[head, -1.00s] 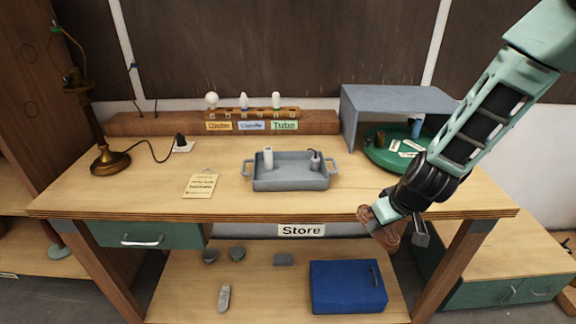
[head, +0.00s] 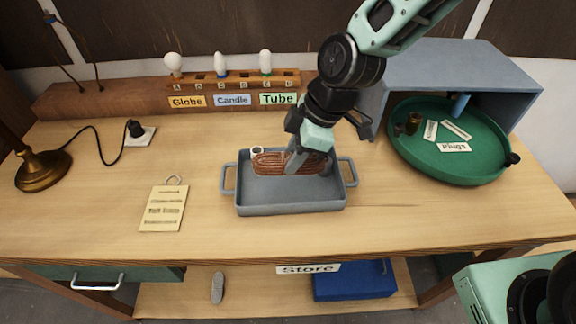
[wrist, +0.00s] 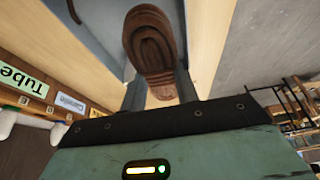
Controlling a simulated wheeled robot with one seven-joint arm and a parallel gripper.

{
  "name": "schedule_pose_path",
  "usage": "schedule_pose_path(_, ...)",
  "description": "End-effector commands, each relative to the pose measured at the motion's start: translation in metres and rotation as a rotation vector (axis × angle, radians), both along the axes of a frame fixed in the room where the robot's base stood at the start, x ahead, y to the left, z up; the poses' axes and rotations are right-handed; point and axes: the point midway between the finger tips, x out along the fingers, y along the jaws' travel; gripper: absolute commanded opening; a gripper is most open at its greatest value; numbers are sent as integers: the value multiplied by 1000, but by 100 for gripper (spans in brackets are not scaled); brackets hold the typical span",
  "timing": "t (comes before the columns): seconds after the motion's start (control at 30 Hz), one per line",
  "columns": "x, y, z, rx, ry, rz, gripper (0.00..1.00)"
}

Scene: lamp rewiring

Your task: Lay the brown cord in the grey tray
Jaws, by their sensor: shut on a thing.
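The brown cord (head: 272,162) is a coiled, ribbed bundle. My gripper (head: 296,160) is shut on it and holds it over the back part of the grey tray (head: 290,207). I cannot tell whether the cord touches the tray floor. In the wrist view the cord (wrist: 150,45) sits between the fingers, with the tray's grey surface beyond it. A small white item (head: 257,151) shows behind the cord in the tray. My gripper hides the tray's back right part. The front of the tray floor is bare.
A green round tray (head: 405,165) with labels stands at the right under a grey shelf (head: 450,75). A bulb rack (head: 235,80) is at the back. A note card (head: 163,208) lies left of the tray. A brass lamp (head: 42,170) stands at far left.

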Motion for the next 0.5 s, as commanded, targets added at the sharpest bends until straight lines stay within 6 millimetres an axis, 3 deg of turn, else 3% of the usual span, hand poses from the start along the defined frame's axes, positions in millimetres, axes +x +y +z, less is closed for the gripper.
schedule_pose_path(0.3, -3, 1, -49, -1, 5, 9, 2)
schedule_pose_path(0.5, -2, 1, -65, -1, 7, 5, 2)
